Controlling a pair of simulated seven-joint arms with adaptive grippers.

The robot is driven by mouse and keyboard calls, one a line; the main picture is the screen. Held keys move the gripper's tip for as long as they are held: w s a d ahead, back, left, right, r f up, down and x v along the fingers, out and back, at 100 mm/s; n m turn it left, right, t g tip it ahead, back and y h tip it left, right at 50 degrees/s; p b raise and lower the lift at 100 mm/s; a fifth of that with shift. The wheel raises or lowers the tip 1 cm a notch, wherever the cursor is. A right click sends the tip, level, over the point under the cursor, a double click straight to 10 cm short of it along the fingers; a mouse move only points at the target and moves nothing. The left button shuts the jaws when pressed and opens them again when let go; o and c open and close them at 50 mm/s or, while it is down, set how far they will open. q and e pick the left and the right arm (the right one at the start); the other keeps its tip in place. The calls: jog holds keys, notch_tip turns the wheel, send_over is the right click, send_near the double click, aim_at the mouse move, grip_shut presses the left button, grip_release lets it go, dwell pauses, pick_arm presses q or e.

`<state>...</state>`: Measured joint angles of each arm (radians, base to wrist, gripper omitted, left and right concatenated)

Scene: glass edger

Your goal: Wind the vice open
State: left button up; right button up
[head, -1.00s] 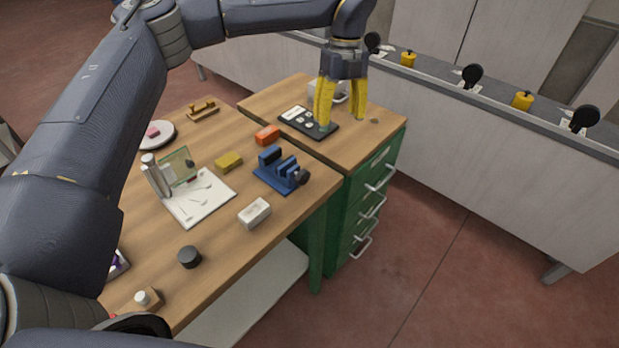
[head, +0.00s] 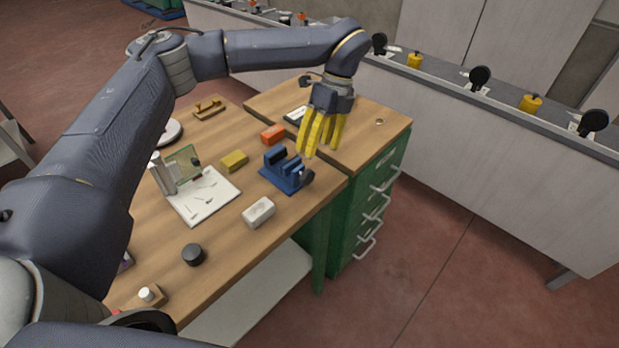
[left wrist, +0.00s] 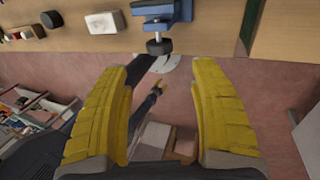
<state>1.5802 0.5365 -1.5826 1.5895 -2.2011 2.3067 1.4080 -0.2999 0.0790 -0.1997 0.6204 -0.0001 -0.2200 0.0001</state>
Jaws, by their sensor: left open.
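The blue vice (head: 284,174) sits near the right edge of the wooden bench, with a dark round knob (head: 307,177) on its front end. In the left wrist view the vice (left wrist: 158,12) is at the top centre, and its black knob (left wrist: 159,46) points toward the gap between my fingers. My left gripper (head: 318,150) has yellow fingers and is above the bench, just behind and right of the vice, apart from it. In the left wrist view the fingers (left wrist: 160,75) are spread wide with nothing between them. My right gripper is not seen.
On the bench, a white block (head: 258,212), a yellow block (head: 234,161) and an orange block (head: 273,134) lie around the vice. A white board (head: 205,203) with a glass pane (head: 183,165) stands left. A black cylinder (head: 193,254) is nearer. Open floor lies beyond the bench's right edge.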

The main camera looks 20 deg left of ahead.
aim_at(308, 174)
pick_arm(q)
jog(key=x, duration=0.9)
jog(key=shift+s+f, duration=0.15)
jog(key=shift+f, duration=0.25)
jog(key=c, duration=1.2)
jog(key=shift+a+t+h, duration=0.1)
jog(key=shift+t+h, duration=0.2)
jog(key=shift+t, duration=0.3)
jog(key=shift+s+t+h, duration=0.1)
jog(key=shift+t+h, duration=0.2)
jog(key=shift+t, duration=0.5)
jog(key=shift+t+h, duration=0.7)
jog(key=shift+t, duration=1.1)
